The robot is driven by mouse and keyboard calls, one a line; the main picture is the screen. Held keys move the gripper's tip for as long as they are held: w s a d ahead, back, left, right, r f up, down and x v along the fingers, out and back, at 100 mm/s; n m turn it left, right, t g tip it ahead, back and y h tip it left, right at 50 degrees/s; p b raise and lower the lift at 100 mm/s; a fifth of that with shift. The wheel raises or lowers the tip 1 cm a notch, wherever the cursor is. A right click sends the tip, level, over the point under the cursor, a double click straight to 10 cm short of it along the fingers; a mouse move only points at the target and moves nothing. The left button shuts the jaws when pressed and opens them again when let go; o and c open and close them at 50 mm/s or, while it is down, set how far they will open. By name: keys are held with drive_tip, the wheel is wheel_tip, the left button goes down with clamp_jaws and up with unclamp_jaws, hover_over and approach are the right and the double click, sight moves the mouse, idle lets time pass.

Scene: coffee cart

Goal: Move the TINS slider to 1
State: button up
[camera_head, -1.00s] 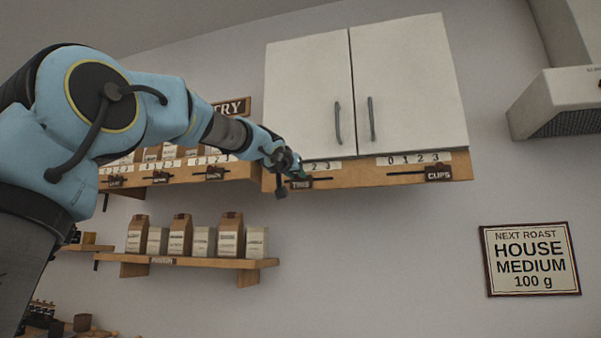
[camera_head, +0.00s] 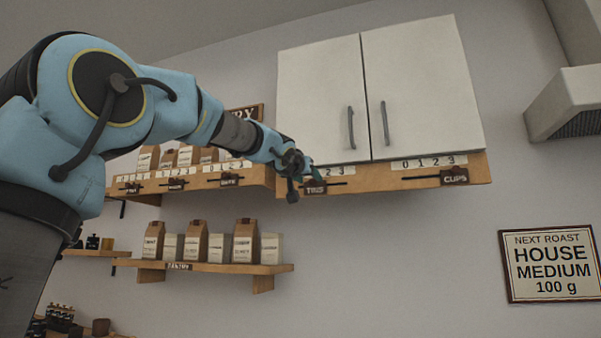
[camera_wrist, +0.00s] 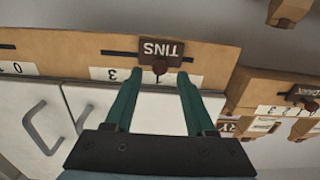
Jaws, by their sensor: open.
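The TINS slider (camera_head: 315,187) is a dark brown tag on the wooden rail under the white wall cabinet, left of centre in the head view. In the wrist view, which is upside down, the TINS tag (camera_wrist: 160,52) has a round knob at its edge. My gripper (camera_wrist: 160,78) is open, its two green fingers on either side of the knob; I cannot tell if either touches it. In the head view my gripper (camera_head: 304,178) covers the low end of the TINS scale. The 2 and 3 show right of the tag.
The CUPS slider (camera_head: 454,177) sits on the same rail at the right, with its 0 to 3 scale above. The cabinet (camera_head: 380,90) is shut, with two handles over the rail. A pantry shelf (camera_head: 215,268) with bags is below left. The wall below the rail is clear.

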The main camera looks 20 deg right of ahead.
drive_tip(key=p+v, duration=0.8)
drive_tip(key=p, duration=0.5)
drive_tip(key=shift+s+a, duration=0.3)
idle(0.3)
drive_tip(key=w+a+f+n+g+y, duration=0.2)
drive_tip(key=a+f+y, duration=0.2)
drive_tip(key=a+f, duration=0.75)
drive_tip(key=w+a+f+n+g+y, duration=0.1)
drive_tip(key=w+a+f+n+y, duration=0.25)
drive_tip(key=a+f, duration=0.75)
drive_tip(key=s+a+f+g+y, duration=0.1)
drive_tip(key=s+a+f+g, duration=0.2)
drive_tip(key=s+f, duration=0.3)
drive_tip(key=s+a+f+n+g+y, duration=0.1)
drive_tip(key=s+a+f+g+y, duration=0.1)
drive_tip(key=s+a+f, duration=0.3)
drive_tip(key=s+a+f+n+g+y, duration=0.1)
drive_tip(key=s+a+f+g, duration=0.2)
drive_tip(key=s+f, duration=0.4)
wheel_tip(320, 180, down, 5)
drive_tip(key=shift+a+r+g, duration=0.1)
drive_tip(key=shift+a+g, duration=0.2)
drive_tip(key=shift+a, duration=0.6)
